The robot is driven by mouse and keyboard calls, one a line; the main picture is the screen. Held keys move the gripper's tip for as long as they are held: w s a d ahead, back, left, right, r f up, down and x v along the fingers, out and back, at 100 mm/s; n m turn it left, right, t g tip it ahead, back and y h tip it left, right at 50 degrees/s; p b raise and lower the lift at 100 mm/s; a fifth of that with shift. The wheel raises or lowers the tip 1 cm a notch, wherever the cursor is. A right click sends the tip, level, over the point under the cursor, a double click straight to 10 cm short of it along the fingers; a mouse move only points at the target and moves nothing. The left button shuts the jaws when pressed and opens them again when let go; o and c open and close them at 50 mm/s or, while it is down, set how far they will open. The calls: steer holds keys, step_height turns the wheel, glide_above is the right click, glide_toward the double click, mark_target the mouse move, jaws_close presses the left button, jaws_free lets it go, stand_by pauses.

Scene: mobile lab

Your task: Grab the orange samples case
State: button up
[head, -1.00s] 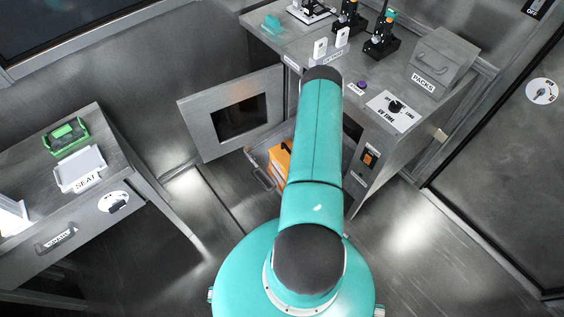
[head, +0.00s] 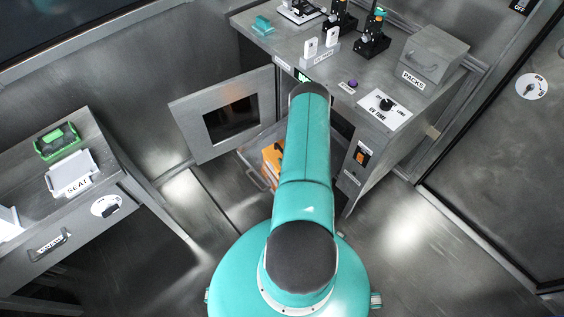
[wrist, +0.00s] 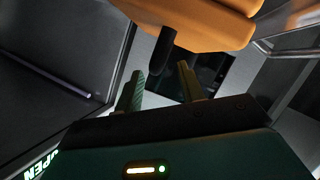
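The orange samples case (head: 270,154) sits low in the pulled-out drawer or tray (head: 252,173) of the open cabinet, partly covered by my arm in the head view. In the wrist view the case (wrist: 200,24) fills the top, with a dark handle-like part (wrist: 163,52) on its underside in the picture. My gripper (wrist: 160,68) is open, its two green fingers apart. The dark part lies just beyond and between the fingertips; I cannot tell whether they touch. My gripper is hidden in the head view.
The cabinet door (head: 228,117) stands open to the left. The counter above holds a PACKS box (head: 433,55), microscopes and a UV TIME dial (head: 386,105). A SEAL tray (head: 75,173) and a green-framed item (head: 58,141) rest on the left bench. Floor at right is clear.

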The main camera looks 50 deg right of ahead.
steer(key=x, duration=0.4)
steer(key=shift+w+d, duration=0.15)
steer(key=shift+w, duration=0.05)
jaws_close()
steer(key=shift+r, duration=0.1)
stand_by(1.1)
